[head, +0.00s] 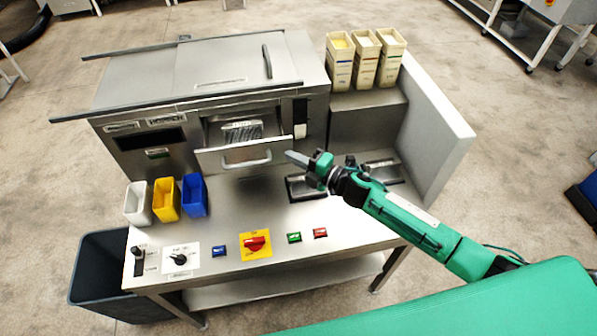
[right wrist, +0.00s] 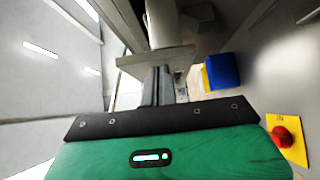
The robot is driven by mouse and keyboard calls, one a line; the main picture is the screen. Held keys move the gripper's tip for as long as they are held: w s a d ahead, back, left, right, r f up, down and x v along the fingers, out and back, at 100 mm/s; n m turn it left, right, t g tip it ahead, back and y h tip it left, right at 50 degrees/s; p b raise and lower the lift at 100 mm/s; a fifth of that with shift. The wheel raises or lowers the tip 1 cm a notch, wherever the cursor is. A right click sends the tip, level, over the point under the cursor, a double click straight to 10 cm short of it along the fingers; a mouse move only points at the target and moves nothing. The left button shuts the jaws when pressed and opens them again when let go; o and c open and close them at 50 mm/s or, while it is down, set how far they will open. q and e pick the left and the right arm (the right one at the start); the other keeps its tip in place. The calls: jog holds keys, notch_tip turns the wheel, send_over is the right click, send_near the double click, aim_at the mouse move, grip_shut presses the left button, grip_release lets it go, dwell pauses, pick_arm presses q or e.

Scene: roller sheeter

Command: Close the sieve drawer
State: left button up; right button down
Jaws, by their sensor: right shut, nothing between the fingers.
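The sieve drawer (head: 246,155) stands pulled out from the front of the steel machine, with a bar handle across its front panel and a dark sieve-like piece (head: 242,131) inside. My right gripper (head: 290,155) is shut and empty. Its fingertips are at the right end of the drawer front; I cannot tell whether they touch it. In the right wrist view the shut fingers (right wrist: 158,85) point at a grey steel panel, which seems to be the drawer front (right wrist: 155,58). My left gripper is not in view.
White, yellow (head: 166,199) and blue (head: 194,195) bins stand left on the steel table. Buttons and a red knob (head: 255,243) line its front edge. Three cream containers (head: 366,60) stand on a ledge at back right, beside a pale upright panel (head: 440,130).

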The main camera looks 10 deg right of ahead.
jog(key=w+b, duration=0.4)
jog(key=w, duration=0.8)
jog(key=shift+w+f+b, duration=0.1)
jog(key=shift+w+b, duration=0.2)
jog(key=shift+w, duration=0.1)
jog(key=shift+w+d+r, duration=0.1)
jog(key=shift+w+r, duration=0.15)
jog(key=shift+r, duration=0.05)
